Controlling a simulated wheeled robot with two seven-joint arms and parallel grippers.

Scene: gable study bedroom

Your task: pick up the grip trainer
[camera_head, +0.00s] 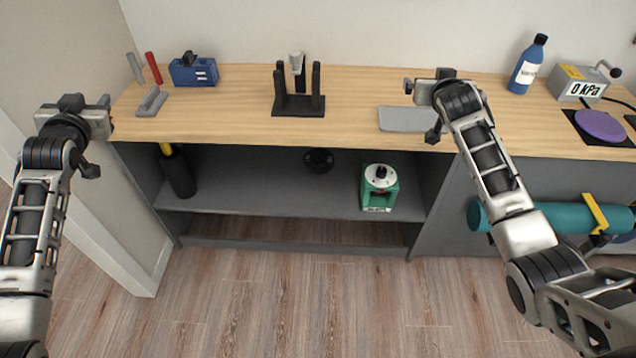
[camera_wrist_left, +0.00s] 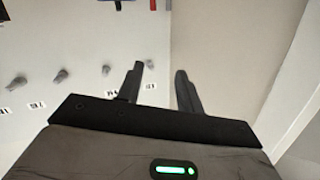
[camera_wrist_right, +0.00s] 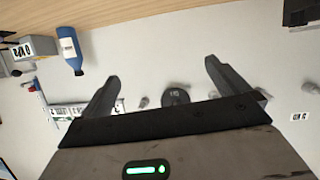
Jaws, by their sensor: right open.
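I cannot tell for certain which item is the grip trainer. A small grey-topped piece (camera_head: 296,61) stands in a black stand (camera_head: 299,109) with upright posts, on the middle of the wooden bench top. A grey handle (camera_head: 135,68) and a red handle (camera_head: 153,68) stand at the bench's back left. My left gripper (camera_head: 88,101) is at the bench's left end, empty, its fingers apart in the left wrist view (camera_wrist_left: 160,70). My right gripper (camera_head: 428,82) is over the bench, right of the black stand. Its fingers are wide apart and empty in the right wrist view (camera_wrist_right: 160,68).
On the bench (camera_head: 350,140) are a blue box (camera_head: 193,73), a grey block (camera_head: 151,102), a grey tray (camera_head: 401,121), a blue bottle (camera_head: 527,66), a gauge box (camera_head: 584,83) and a purple disc (camera_head: 600,125). A green device (camera_head: 378,188) stands on the shelf below. Floor in front is clear.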

